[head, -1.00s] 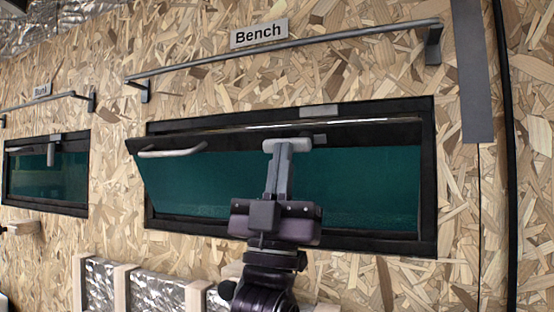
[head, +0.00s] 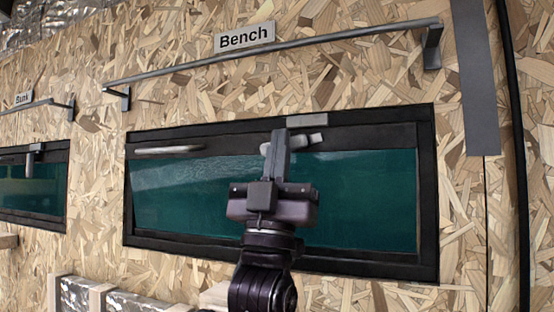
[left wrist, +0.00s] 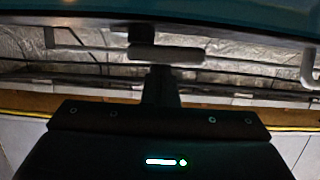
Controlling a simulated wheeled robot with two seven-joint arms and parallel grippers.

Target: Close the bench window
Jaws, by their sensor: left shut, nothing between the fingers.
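The bench window (head: 350,195) is a dark-framed teal pane under the "Bench" sign (head: 244,37). Its sash lies flat, or nearly so, in the frame; I cannot tell whether a small gap is left. A pale handle (head: 168,150) is at its upper left, and a light latch handle (head: 306,143) is at its top middle. My left gripper (head: 278,138) is shut and empty in front of the pane, its tip overlapping the latch handle. Contact is unclear. The left wrist view shows the gripper (left wrist: 160,75) below a pale bar. My right gripper is not in view.
A grey rail (head: 270,57) runs above the window. A second window (head: 32,185) under the "Bunk" sign is at the left. Wooden battens with foil (head: 125,302) stand below.

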